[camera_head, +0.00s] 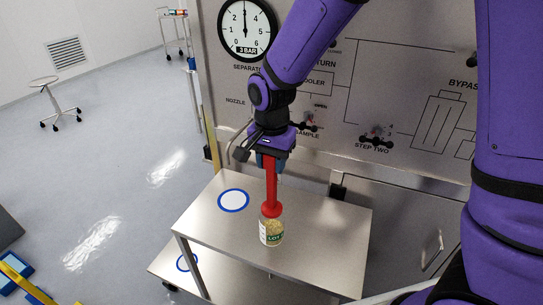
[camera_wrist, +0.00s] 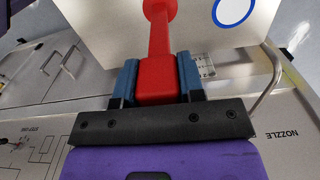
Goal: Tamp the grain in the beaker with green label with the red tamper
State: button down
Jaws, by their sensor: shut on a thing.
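The red tamper (camera_head: 271,187) is upright in my gripper (camera_head: 269,160), which is shut on its top end. In the wrist view, the blue fingers of my gripper (camera_wrist: 157,80) press on both sides of the red tamper's block-shaped handle (camera_wrist: 157,74). The beaker with green label (camera_head: 271,232) stands on the steel table and holds pale yellow grain. The tamper's wide red disc is at the beaker's mouth. I cannot tell whether it touches the grain. The beaker does not show in the wrist view.
The steel table (camera_head: 330,222) has a blue-ringed white circle (camera_head: 233,200) left of the beaker, and free room to the right. A lower shelf carries another blue ring (camera_head: 187,262). The panel with gauge (camera_head: 246,28) and valve handles (camera_head: 376,137) stands close behind.

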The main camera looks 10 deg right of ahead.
aim_at(272, 189)
jog(key=shift+f, duration=3.35)
jog(key=shift+f, duration=1.25)
jog(key=shift+r, duration=0.15)
jog(key=shift+r, duration=1.3)
jog(key=shift+f, duration=0.1)
jog(key=shift+f, duration=1.35)
